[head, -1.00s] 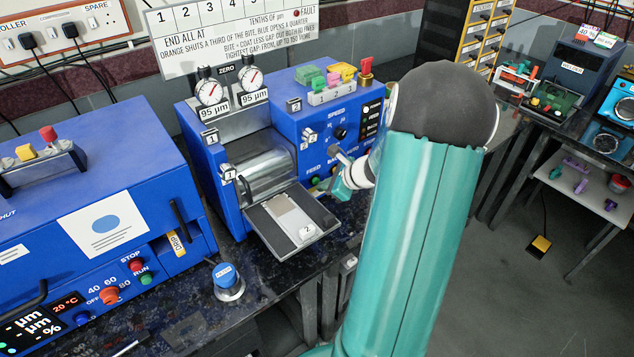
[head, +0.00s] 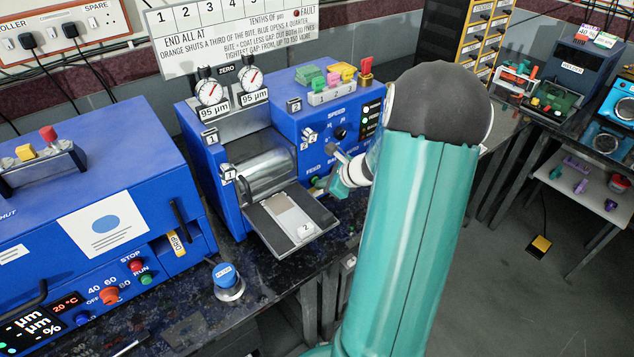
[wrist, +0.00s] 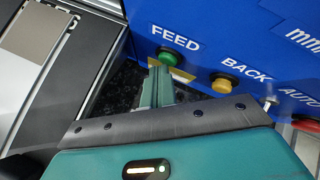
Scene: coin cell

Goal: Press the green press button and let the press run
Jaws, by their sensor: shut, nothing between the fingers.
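The blue press (head: 222,172) stands on the dark bench in the head view, with a metal roller and two 95 µm dials on top. Its green button (wrist: 168,57), labelled FEED, shows in the wrist view on the blue panel. My gripper (wrist: 160,72) is shut and empty, with its teal fingertips right at the lower left of the green button. I cannot tell whether they touch it. A tray (head: 268,229) with a grey strip (head: 287,211) extends from the roller.
A yellow BACK button (wrist: 224,84) and a small AUTO switch (wrist: 268,102) sit right of the green button. A large blue machine (head: 90,200) is at left.

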